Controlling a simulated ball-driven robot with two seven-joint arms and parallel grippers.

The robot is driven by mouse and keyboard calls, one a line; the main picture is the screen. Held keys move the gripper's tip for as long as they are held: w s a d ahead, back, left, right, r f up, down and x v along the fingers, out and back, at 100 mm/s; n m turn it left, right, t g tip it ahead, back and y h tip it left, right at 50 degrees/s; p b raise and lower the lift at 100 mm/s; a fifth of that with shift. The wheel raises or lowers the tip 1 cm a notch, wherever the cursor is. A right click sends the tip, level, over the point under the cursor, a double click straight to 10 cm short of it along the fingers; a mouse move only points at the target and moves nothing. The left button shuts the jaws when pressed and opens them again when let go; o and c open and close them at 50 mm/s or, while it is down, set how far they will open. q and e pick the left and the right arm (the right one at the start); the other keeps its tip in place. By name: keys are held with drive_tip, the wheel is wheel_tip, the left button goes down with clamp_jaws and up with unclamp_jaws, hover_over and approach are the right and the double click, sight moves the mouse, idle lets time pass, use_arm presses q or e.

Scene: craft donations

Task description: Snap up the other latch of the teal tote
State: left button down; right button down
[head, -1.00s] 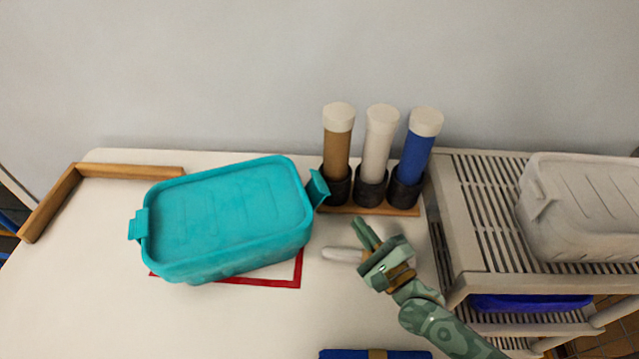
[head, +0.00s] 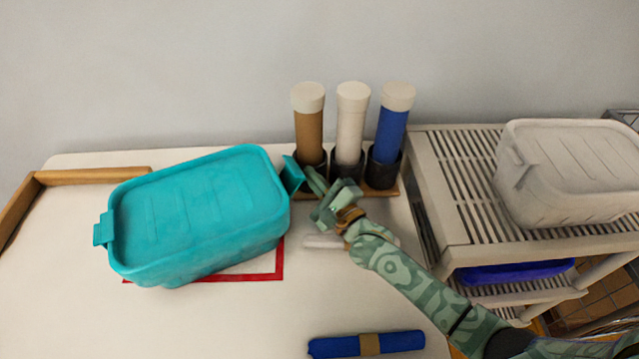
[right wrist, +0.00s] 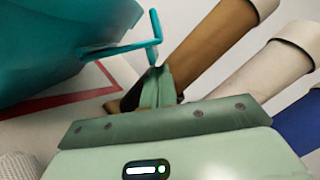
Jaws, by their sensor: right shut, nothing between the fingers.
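The teal tote (head: 195,215) stands lidded on the table at left. Its right-end latch (head: 292,174) sticks outward from the rim; in the right wrist view this latch (right wrist: 125,47) juts out from the wall with a bent tip. The left-end latch (head: 103,230) sits at the tote's left end; whether it is fastened is unclear. My right gripper (head: 314,180) is shut and empty, its fingertips just right of the right latch. In the right wrist view the fingertips (right wrist: 157,84) are close below the latch's tip; I cannot tell whether they touch. My left gripper is out of view.
A rack of brown, white (head: 351,125) and blue tubes stands right behind my gripper. A pale stick (head: 322,242) lies under my right arm. A blue roll (head: 366,344) lies in front. A grey tote (head: 565,175) sits on the shelf cart. Red tape (head: 278,262) edges the teal tote.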

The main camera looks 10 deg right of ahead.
sight(289, 159)
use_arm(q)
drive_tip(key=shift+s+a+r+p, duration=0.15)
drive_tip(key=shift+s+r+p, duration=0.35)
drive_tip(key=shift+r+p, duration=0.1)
use_arm(e)
drive_tip(key=shift+a+r+n, duration=0.1)
drive_tip(key=shift+r+n, duration=0.25)
drive_tip(key=shift+n, duration=0.05)
